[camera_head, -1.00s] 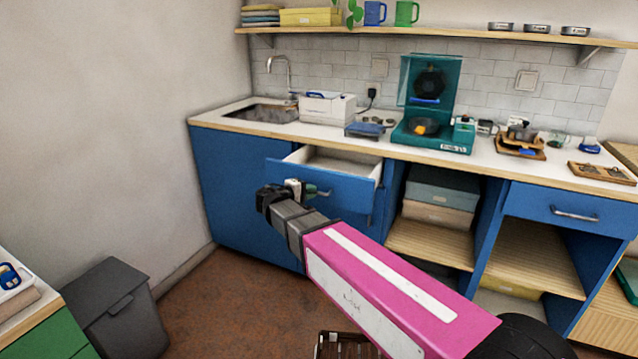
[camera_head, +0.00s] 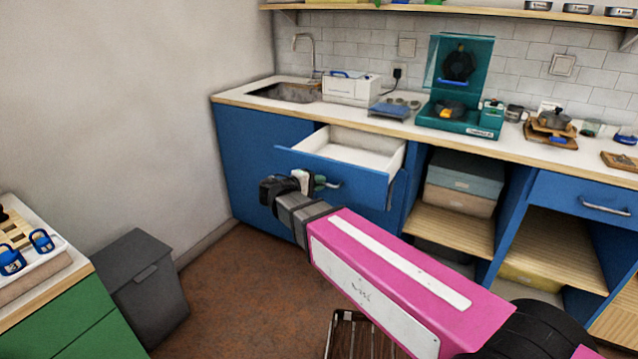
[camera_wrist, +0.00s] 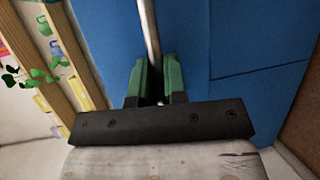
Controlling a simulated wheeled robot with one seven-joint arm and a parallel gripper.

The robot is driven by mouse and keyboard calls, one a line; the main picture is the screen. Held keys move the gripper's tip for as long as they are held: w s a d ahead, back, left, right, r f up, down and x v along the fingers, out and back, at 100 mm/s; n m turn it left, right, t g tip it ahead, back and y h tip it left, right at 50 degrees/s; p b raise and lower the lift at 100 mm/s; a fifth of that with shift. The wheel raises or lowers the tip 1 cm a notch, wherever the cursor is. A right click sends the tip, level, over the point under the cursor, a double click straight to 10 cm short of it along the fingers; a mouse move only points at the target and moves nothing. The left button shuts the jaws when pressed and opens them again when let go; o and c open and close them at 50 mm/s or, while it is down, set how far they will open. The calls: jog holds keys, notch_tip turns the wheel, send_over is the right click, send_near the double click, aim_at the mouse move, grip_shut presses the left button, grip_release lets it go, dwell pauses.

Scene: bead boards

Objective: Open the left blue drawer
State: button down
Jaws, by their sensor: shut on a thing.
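The left blue drawer (camera_head: 290,160) stands pulled out from the counter, and its white inside (camera_head: 352,152) shows empty in the head view. My gripper (camera_head: 318,182) is at the drawer's front face. In the wrist view the green fingers of my gripper (camera_wrist: 160,80) are shut around the metal bar handle (camera_wrist: 150,30), with the blue front (camera_wrist: 200,40) behind it. In the head view most of the handle is hidden by my gripper.
A second blue drawer (camera_head: 570,195) at the right is shut. Open shelves with boxes (camera_head: 462,172) lie between them. A grey bin (camera_head: 143,280) stands on the left, beside a green cabinet (camera_head: 75,320). The brown floor (camera_head: 240,270) before the counter has free room.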

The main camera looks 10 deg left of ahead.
jog(key=c, duration=1.2)
grip_release()
jog(key=shift+a, duration=0.1)
jog(key=v, duration=1)
jog(key=shift+s+a+r, duration=0.2)
jog(key=shift+s+a, duration=0.05)
jog(key=shift+s, duration=0.05)
